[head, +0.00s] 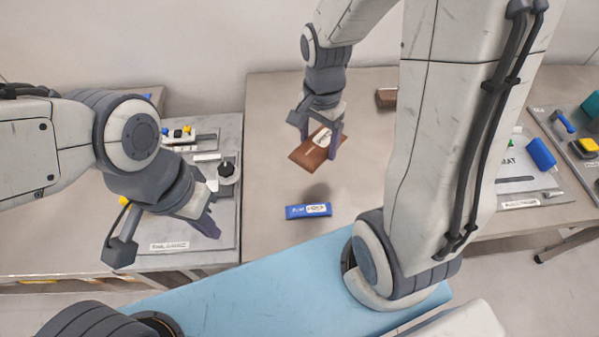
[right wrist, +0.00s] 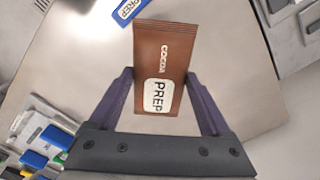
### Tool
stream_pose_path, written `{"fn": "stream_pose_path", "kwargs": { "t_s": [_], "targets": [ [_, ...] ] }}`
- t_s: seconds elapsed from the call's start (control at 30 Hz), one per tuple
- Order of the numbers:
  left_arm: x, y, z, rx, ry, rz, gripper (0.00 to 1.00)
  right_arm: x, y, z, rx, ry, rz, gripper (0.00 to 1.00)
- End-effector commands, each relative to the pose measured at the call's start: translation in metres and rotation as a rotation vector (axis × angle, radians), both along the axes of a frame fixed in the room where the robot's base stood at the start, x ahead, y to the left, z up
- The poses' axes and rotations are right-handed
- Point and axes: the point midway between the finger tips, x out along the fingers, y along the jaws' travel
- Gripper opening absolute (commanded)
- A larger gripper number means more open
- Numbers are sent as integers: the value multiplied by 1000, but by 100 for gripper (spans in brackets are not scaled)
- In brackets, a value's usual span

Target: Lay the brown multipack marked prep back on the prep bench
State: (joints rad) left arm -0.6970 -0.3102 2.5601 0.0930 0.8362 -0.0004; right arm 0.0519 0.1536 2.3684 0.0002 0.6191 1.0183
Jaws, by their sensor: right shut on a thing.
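The brown multipack (head: 311,157) is a flat pack, and in the right wrist view its face reads COCOA and PREP (right wrist: 160,68). My right gripper (head: 323,134) is shut on it, with one purple finger at each side edge. The pack seems to hang above the middle bench (head: 275,150), with a dark shadow on the bench below. A blue block with a white label (head: 308,210) lies near the bench's front edge; its label reads PREP in the right wrist view (right wrist: 128,10). My left gripper (head: 207,215) is over the left bench, its jaw gap unclear.
A grey tray with tools (head: 228,140) is on the left. Trays with blue and yellow items (head: 585,147) are on the right. Bench space around the pack is clear.

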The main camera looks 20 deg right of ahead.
Motion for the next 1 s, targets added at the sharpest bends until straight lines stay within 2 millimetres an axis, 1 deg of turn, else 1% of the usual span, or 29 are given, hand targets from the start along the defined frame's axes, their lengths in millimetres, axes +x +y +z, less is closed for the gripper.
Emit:
{"fn": "stream_pose_path", "kwargs": {
  "t_s": [0.03,0.1,0.2,0.3,0.4,0.47,0.57,0.67,0.7,0.77,1.0],
  "targets": [
    [0,0,-11,0,0,0,0,-12,-1,-2,0,-7,-121,6],
    [0,0,-17,0,0,0,0,-28,-3,1,0,-7,-295,6],
    [0,0,-24,0,0,0,0,-48,-4,3,1,-5,-500,6],
    [0,0,-28,0,0,0,0,-62,-4,4,1,-4,-649,6],
    [0,0,-30,0,0,0,0,-70,-5,4,1,-1,-739,6],
    [0,0,-29,0,0,0,0,-71,-5,4,0,1,-767,6],
    [0,0,-24,0,0,0,0,-66,-3,1,-2,6,-782,6],
    [0,0,-16,0,0,0,0,-53,2,-7,-3,10,-781,6],
    [0,0,-20,0,0,0,0,-44,4,-15,-2,6,-780,6],
    [0,0,-22,0,0,0,0,-31,8,-25,-2,6,-779,6],
    [0,0,-21,0,0,0,0,17,22,-53,-1,4,-779,6]
  ]
}}
